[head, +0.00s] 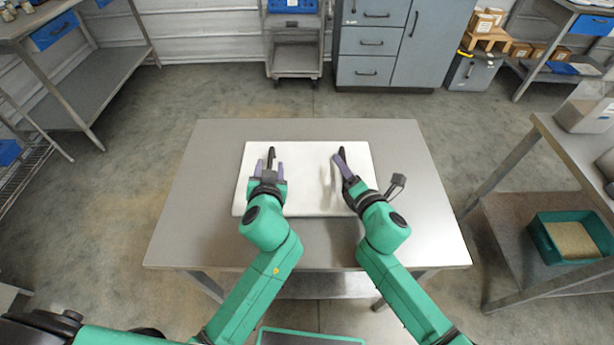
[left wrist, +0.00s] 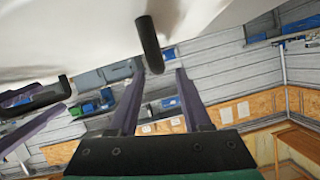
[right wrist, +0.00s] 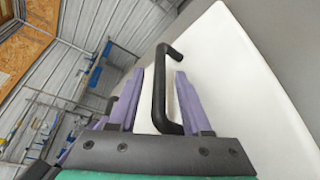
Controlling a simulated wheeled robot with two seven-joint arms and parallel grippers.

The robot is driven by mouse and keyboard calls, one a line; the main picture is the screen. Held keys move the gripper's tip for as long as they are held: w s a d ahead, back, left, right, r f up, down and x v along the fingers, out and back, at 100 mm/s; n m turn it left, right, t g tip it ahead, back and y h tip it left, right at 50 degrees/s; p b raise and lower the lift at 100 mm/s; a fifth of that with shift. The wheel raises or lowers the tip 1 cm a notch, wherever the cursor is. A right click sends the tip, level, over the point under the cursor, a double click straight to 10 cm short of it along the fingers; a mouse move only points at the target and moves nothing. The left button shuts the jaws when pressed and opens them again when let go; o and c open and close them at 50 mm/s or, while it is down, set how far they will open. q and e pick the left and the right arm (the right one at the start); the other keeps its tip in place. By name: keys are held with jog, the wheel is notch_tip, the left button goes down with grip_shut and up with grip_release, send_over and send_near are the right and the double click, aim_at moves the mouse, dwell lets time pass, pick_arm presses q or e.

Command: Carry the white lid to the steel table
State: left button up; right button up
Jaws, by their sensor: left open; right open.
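The white lid (head: 305,190) lies flat over the steel table (head: 200,190) in the head view, with bare steel all around it. It has two black handles. My left gripper (head: 269,166) is open at the left handle; in the left wrist view that handle (left wrist: 150,45) stands between and just beyond the purple fingers. My right gripper (head: 342,163) is open at the other handle; in the right wrist view the handle (right wrist: 160,85) passes between the parted fingers. The lid also fills the right side of that view (right wrist: 225,80).
A second bench (head: 568,142) stands at the right, with a green crate (head: 540,240) of tan granules on its lower shelf. A shelf table (head: 70,90) stands at the back left. Grey cabinets (head: 375,70) and a cart (head: 295,60) line the back wall.

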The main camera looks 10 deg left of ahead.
pick_arm(q)
jog(key=v, duration=0.8)
pick_arm(e)
jog(key=shift+s+r, duration=0.1)
pick_arm(q)
jog(key=shift+s, duration=0.1)
pick_arm(e)
jog(key=shift+s+d, duration=0.1)
pick_arm(q)
jog(key=shift+r, duration=0.1)
pick_arm(e)
jog(key=v, duration=1.1)
jog(key=shift+s+d+r, duration=0.15)
jog(key=shift+s, duration=0.2)
